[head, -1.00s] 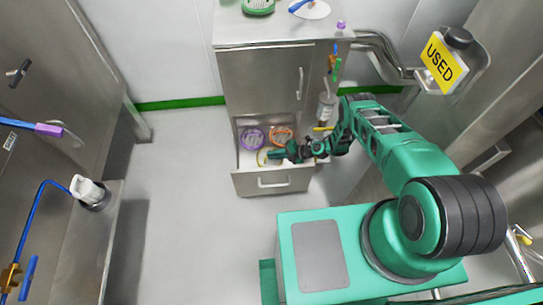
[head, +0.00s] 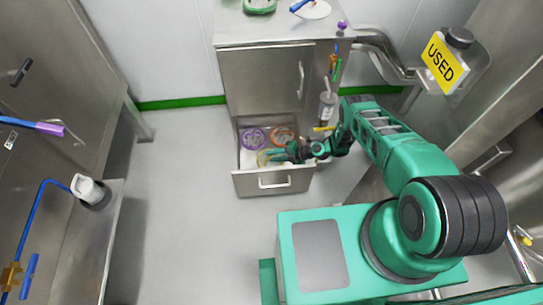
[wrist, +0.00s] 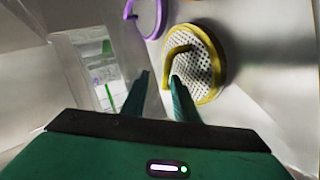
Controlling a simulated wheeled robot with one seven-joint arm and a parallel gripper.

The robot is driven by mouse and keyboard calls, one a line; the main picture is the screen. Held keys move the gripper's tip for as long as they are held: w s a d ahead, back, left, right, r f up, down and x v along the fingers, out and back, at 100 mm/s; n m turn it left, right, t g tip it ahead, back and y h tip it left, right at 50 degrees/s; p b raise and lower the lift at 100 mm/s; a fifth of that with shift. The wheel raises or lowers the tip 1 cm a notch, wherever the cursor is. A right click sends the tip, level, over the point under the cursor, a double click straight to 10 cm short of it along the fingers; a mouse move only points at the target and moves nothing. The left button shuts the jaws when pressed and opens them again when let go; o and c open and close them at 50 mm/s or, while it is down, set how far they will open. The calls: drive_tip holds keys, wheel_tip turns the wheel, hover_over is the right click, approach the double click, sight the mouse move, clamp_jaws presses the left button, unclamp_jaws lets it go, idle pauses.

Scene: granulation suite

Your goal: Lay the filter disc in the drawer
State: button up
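The filter disc (wrist: 196,68) is a perforated pale plate with a yellow rim and a yellow hooked tab. In the wrist view it rests inside the drawer, ahead of my gripper and to the right. In the head view its yellow rim (head: 263,157) shows partly behind my gripper (head: 275,154). The drawer (head: 272,183) stands pulled out at the bottom of the steel cabinet. My gripper (wrist: 158,88) is open and reaches down into the drawer. Its fingers are apart with nothing between them; the right fingertip overlaps the lower left of the disc in view.
A purple ring (head: 253,138) and an orange ring (head: 284,135) lie at the drawer's back. A clear packet (wrist: 106,70) with a green mark shows left of the fingers. The floor left of the drawer is clear.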

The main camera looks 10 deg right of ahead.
drive_tip(key=v, duration=0.8)
drive_tip(key=shift+w+r, duration=0.25)
drive_tip(key=shift+a, duration=0.1)
